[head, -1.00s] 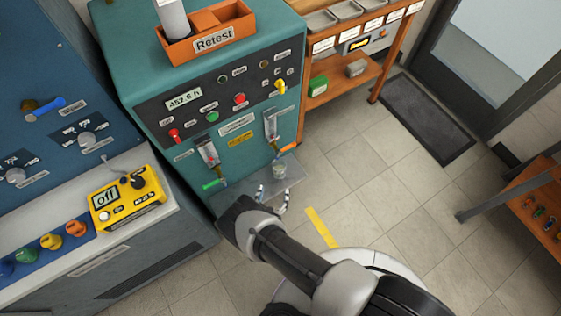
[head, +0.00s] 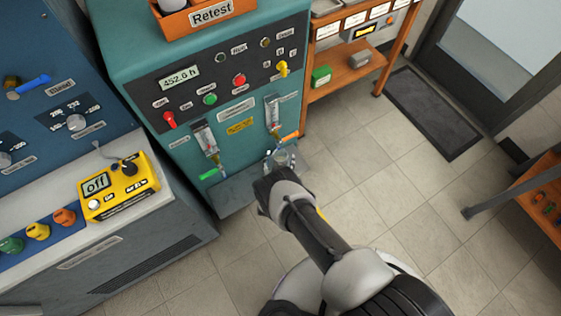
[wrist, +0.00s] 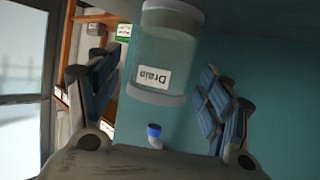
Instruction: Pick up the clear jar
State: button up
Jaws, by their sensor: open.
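The clear jar (wrist: 168,48) with a white "Drain" label fills the upper middle of the wrist view. In the head view the jar (head: 281,156) is small and partly hidden, on the grey shelf (head: 240,192) at the front of the teal bench. My gripper (head: 281,161) is open, and its fingers are at the jar. In the wrist view the dark padded fingers stand on the left and right, with gaps between them and the jar. No contact shows.
The teal bench (head: 185,95) rises behind the jar, with two gauges and an orange lever (head: 290,136) close above it. A green lever (head: 208,175) is at the left. A blue-tipped spout (wrist: 153,131) shows in the wrist view.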

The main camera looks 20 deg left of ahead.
jog(key=shift+b+x, duration=0.3)
jog(key=shift+x, duration=0.6)
jog(key=c, duration=1.3)
jog(key=shift+o, duration=0.2)
jog(key=shift+r+p, duration=0.55)
jog(key=shift+r, duration=0.05)
jog(key=shift+s+r, duration=0.2)
jog(key=shift+s, duration=0.1)
jog(key=s+d+p, duration=0.2)
jog(key=s+d, duration=0.1)
jog(key=s, duration=1.4)
jog(key=shift+s, duration=0.15)
jog(key=shift+f, duration=0.1)
